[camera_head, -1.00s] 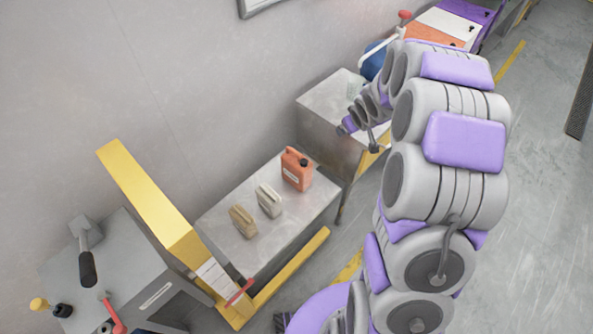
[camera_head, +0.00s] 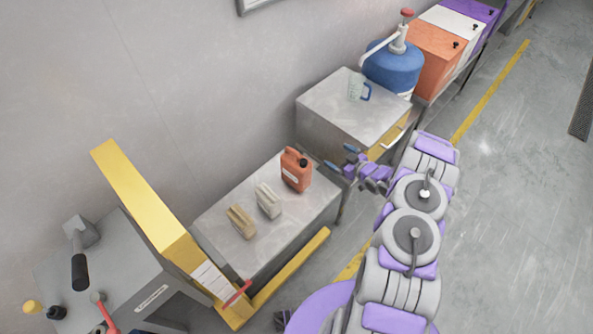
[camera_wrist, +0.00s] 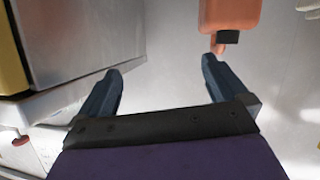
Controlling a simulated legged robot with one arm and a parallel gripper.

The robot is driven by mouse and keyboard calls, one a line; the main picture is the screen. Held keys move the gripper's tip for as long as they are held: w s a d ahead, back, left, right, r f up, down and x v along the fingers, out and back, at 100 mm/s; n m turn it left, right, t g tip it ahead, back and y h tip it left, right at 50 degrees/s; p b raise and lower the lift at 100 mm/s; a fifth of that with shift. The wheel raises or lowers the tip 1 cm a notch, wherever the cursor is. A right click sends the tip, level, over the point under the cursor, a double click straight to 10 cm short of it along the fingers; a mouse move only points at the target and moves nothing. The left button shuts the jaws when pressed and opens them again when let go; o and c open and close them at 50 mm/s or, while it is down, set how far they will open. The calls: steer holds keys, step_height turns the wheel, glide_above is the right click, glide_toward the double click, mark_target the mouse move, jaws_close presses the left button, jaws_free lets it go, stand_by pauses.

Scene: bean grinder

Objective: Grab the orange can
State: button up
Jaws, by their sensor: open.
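The orange can (camera_head: 296,172) stands upright on the grey metal table, with a black cap on top and a white label on its side. It also shows at the top of the wrist view (camera_wrist: 228,14), with its dark cap pointing down in that picture. My gripper (camera_head: 340,158) is just right of the can in the head view, apart from it. In the wrist view my gripper (camera_wrist: 160,80) is open with nothing between its two dark blue fingers. The can lies beyond the right finger there.
A beige can (camera_head: 242,221) and a whitish can (camera_head: 268,201) stand left of the orange can on the table (camera_head: 222,256). A yellow frame (camera_head: 150,205) borders the table's left side.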

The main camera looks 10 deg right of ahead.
steer(key=s+a+f+t+y, duration=0.2)
steer(key=s+a+f+y, duration=0.2)
steer(key=s+f, duration=0.45)
steer(key=b, duration=0.3)
glide_toward(300, 164)
steer(key=w, duration=0.1)
steer(key=w+a+f, duration=0.1)
steer(key=w+a, duration=0.1)
steer(key=w, duration=0.1)
steer(key=shift+f, duration=0.4)
steer(key=shift+b+x, duration=1.25)
steer(key=shift+x, duration=1.85)
steer(key=shift+w+d+r, duration=0.1)
steer(key=shift+r, duration=0.1)
steer(key=shift+c, duration=0.2)
steer(key=c, duration=1.8)
